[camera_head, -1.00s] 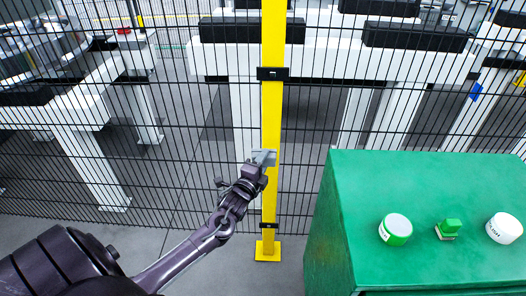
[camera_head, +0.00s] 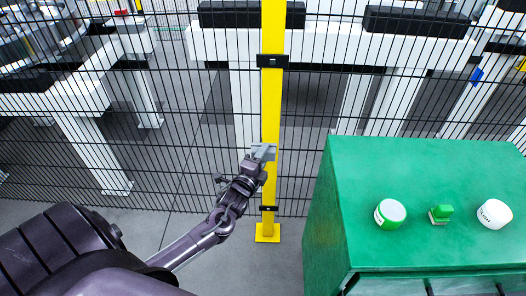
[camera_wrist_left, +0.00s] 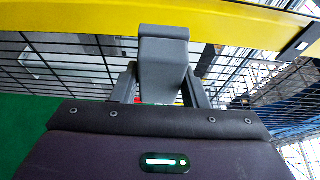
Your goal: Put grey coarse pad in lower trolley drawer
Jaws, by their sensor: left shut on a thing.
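My left gripper (camera_head: 257,160) is raised in front of the yellow fence post, left of the green trolley (camera_head: 345,180). It is shut on a grey pad (camera_wrist_left: 163,62), which shows between the two fingers in the left wrist view. In the head view the grey pad (camera_head: 262,151) is small at the fingertips. The trolley's drawer fronts (camera_head: 450,286) show only as a strip at the bottom edge; the lower drawer is out of view. My right gripper is not in view.
On the trolley top stand a green and white tin (camera_head: 390,214), a small green block-shaped item (camera_head: 441,213) and a white round container (camera_head: 494,213). A black mesh fence with a yellow post (camera_head: 272,100) stands behind. Grey floor (camera_head: 285,262) is clear left of the trolley.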

